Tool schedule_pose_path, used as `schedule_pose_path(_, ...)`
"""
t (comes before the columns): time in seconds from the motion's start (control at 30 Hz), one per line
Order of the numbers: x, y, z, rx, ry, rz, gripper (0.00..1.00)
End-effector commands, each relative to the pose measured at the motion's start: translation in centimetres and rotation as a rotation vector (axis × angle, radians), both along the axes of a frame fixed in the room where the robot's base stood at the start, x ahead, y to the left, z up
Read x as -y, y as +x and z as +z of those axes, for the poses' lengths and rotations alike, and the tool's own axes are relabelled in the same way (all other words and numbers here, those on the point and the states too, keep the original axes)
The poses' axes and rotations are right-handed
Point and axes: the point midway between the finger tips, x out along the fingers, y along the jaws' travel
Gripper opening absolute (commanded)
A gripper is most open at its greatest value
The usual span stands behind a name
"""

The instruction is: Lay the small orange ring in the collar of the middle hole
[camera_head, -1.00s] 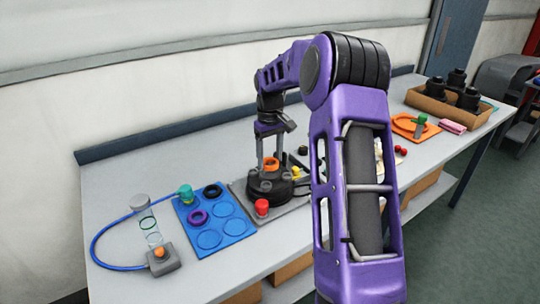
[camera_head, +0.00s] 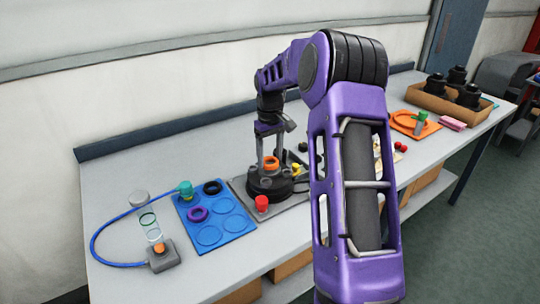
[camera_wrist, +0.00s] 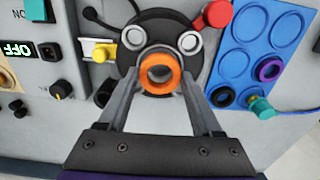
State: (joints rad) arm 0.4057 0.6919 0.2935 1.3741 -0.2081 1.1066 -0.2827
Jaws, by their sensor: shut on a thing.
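My gripper (camera_wrist: 161,82) points down and is shut on the small orange ring (camera_wrist: 160,88), which sits between its fingertips. In the head view the gripper (camera_head: 269,158) and the orange ring (camera_head: 270,163) are over the round black tank top (camera_head: 266,188). In the wrist view the black top (camera_wrist: 158,20) shows grey-rimmed holes, one on the left (camera_wrist: 135,37) and one on the right (camera_wrist: 190,42). The ring covers the middle of the top, so the middle hole's collar is mostly hidden. I cannot tell whether the ring touches the collar.
A red knob (camera_head: 261,203) and a yellow knob (camera_wrist: 105,38) stand close to the top. A blue tray (camera_head: 236,224) holds a purple ring (camera_head: 198,214) and a black ring (camera_head: 212,187).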

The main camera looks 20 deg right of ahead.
Motion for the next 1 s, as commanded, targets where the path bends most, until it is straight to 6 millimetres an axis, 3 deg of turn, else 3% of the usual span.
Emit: schedule_pose_path(1.0,-0.01,0.01,-0.89,0.000,0.000,0.000,0.00)
